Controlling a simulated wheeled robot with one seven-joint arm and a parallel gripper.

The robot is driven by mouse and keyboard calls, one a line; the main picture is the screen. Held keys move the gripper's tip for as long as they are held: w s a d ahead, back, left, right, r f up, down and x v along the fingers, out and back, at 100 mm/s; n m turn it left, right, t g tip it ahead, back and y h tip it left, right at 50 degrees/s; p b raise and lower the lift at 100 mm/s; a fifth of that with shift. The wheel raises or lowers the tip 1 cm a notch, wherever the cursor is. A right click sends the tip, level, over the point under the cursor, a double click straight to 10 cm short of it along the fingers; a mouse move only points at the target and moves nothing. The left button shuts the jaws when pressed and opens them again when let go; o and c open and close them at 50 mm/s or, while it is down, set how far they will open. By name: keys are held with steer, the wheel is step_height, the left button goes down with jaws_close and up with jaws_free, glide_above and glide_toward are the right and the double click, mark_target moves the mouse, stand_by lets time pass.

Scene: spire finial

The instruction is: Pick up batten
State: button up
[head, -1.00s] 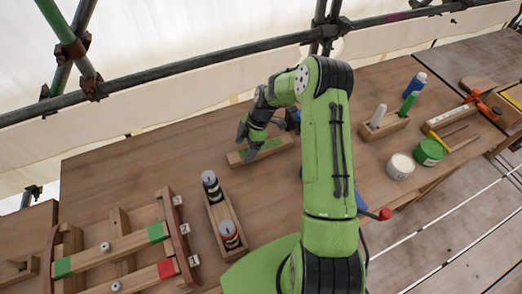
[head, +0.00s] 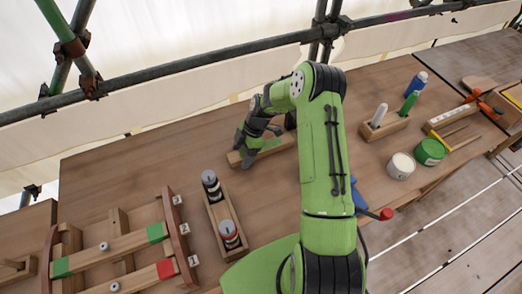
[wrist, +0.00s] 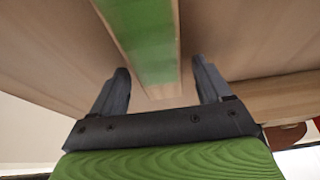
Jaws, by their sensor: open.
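The batten (head: 286,142) is a short wooden bar with a green band, lying on the table beyond the block of cylinders in the head view. In the wrist view the batten (wrist: 148,42) runs from the top edge down between my fingers, its green face toward the camera. My gripper (head: 246,160) is over the batten's left part. The wrist view shows my gripper (wrist: 163,82) open, one finger on each side of the batten's near end, with a visible gap at both sides. The arm hides part of the batten in the head view.
A wooden block (head: 222,228) with dark and red-banded cylinders stands close to the gripper. A wooden frame (head: 180,240) with green- and red-marked bars is at the lower left. Tubs (head: 430,152) and a bottle block (head: 384,126) stand right. Scaffold poles (head: 190,63) run behind the table.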

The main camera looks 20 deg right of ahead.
stand_by(0.4)
steer(key=c, duration=1.3)
steer(key=shift+r, duration=0.1)
steer(key=shift+r+p, duration=0.25)
steer(key=shift+p, duration=0.4)
step_height(320, 180, up, 18)
steer(key=f+m+t, duration=0.1)
steer(key=f+m, duration=0.2)
steer(key=s+a+f+m+t, duration=0.1)
steer(key=f+m, duration=0.2)
steer(key=a+f+m+t+h, duration=0.1)
steer(key=f+m, duration=0.2)
steer(key=f, duration=0.1)
steer(key=shift+s+a+p, duration=0.25)
steer(key=shift+s+p, duration=0.1)
steer(key=s+f+m+h, duration=0.1)
steer(key=m, duration=0.1)
steer(key=s+d+f+m+t+h, duration=0.1)
steer(key=f+m, duration=0.1)
steer(key=m, duration=0.1)
steer(key=s+f+m+h, duration=0.1)
steer(key=s+f+m, duration=0.1)
steer(key=m, duration=0.1)
steer(key=shift+s+d+f, duration=0.1)
steer(key=shift+d+f, duration=0.1)
steer(key=shift+d, duration=0.05)
steer(key=shift+s+d+m+t, duration=0.2)
steer(key=shift+m+t, duration=0.1)
steer(key=shift+m, duration=0.2)
